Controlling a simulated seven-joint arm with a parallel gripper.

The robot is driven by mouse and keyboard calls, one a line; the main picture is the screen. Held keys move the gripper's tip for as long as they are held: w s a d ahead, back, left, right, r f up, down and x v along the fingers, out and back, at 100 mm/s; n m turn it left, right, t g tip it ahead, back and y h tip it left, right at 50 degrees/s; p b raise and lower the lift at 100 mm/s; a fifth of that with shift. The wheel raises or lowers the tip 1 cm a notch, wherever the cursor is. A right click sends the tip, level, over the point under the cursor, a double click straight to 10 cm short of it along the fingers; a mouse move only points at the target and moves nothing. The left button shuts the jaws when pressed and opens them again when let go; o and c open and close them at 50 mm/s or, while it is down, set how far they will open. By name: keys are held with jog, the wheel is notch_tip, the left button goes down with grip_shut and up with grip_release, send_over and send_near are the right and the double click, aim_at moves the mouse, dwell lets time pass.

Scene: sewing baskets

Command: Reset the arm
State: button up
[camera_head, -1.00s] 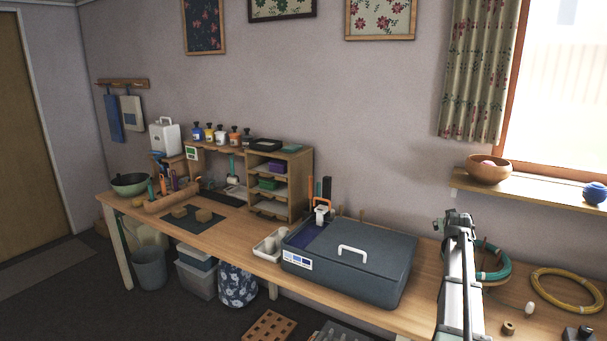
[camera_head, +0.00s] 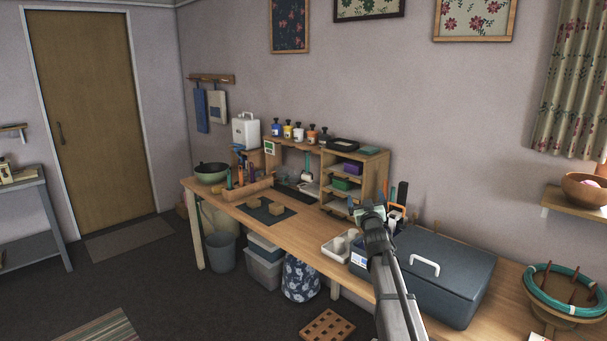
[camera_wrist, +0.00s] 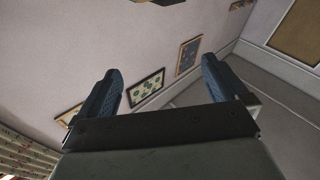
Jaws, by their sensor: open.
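My gripper (camera_wrist: 160,90) is open and empty in the wrist view, its two blue ridged fingers wide apart with only wall and framed pictures behind them. In the head view my arm rises from the bottom edge, and the gripper end (camera_head: 368,212) stands raised in front of the workbench, overlapping the left end of the large grey-blue case. It touches nothing that I can make out. The finger gap is too small to judge in the head view.
The wooden workbench (camera_head: 318,258) holds the lidded grey-blue case (camera_head: 455,268), a white tray (camera_head: 335,250), a shelf unit (camera_head: 372,178), a green bowl (camera_head: 211,172) and a teal hoop (camera_head: 570,292). Bins stand below. The floor (camera_head: 190,285) at left is mostly clear.

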jog(key=s+a+f+n+y, duration=0.15)
jog(key=a+y, duration=0.25)
jog(key=a, duration=1)
jog(key=s+a+f, duration=0.2)
jog(key=a+f, duration=0.1)
jog(key=f, duration=0.2)
jog(key=s+d+f+m+g+h, duration=0.1)
jog(key=s+d+f+g, duration=0.15)
jog(key=f, duration=0.85)
jog(key=s+d+f+g+h, duration=0.1)
jog(key=s+f+g, duration=0.2)
jog(key=f, duration=0.8)
jog(key=s+d+f+m+g+h, duration=0.1)
jog(key=s+d+f+g, duration=0.2)
jog(key=s+f, duration=0.55)
jog(key=s+d+f+m+g+h, duration=0.1)
jog(key=s+d+f+g, duration=0.15)
jog(key=s+f, duration=0.65)
jog(key=s+d+f+g, duration=0.2)
jog(key=s+f+g, duration=0.2)
jog(key=s+f, duration=0.6)
jog(key=s+d+f+g, duration=0.2)
jog(key=s+f+g, duration=0.4)
jog(key=s, duration=0.6)
jog(key=s+f+g, duration=0.3)
jog(key=s+g, duration=0.2)
jog(key=s, duration=1.8)
jog(key=shift+m+g, duration=0.4)
jog(key=shift+m, duration=0.05)
